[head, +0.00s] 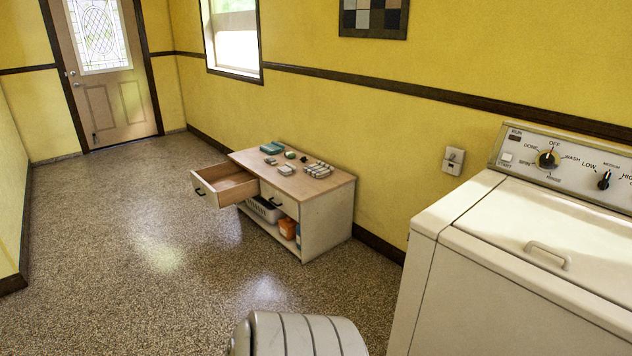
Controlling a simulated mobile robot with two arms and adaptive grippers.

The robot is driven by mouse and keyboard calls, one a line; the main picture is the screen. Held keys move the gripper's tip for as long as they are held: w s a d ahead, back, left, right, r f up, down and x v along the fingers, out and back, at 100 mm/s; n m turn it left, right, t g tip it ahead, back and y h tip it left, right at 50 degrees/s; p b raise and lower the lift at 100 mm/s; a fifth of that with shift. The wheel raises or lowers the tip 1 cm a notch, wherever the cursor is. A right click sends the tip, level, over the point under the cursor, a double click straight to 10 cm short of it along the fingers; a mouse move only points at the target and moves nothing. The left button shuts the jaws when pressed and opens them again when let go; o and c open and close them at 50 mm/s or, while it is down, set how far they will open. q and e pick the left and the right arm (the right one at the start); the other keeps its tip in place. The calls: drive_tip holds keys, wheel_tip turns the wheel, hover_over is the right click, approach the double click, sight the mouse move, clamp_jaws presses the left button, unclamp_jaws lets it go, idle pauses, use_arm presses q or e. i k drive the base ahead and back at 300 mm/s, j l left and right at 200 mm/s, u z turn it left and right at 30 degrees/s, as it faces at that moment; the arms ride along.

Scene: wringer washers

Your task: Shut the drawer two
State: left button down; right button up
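A low cabinet (328,222) with a wooden top stands against the yellow wall in the middle of the head view. Its left drawer (205,192) is pulled far out and looks empty. Its right drawer (279,200) is shut, with a dark handle. I cannot tell from any label which one is drawer two. Neither of my grippers is in view.
Small items (317,170) lie on the cabinet top. A white basket (264,209) and an orange container (287,228) sit on its lower shelf. A washer (520,270) fills the right. A ribbed, rounded grey object (305,335) is at the bottom. The floor left of the cabinet is clear.

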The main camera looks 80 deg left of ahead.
sight(226, 183)
drive_tip(key=u, duration=3.35)
drive_tip(key=i+u, duration=0.15)
drive_tip(key=i, duration=3.45)
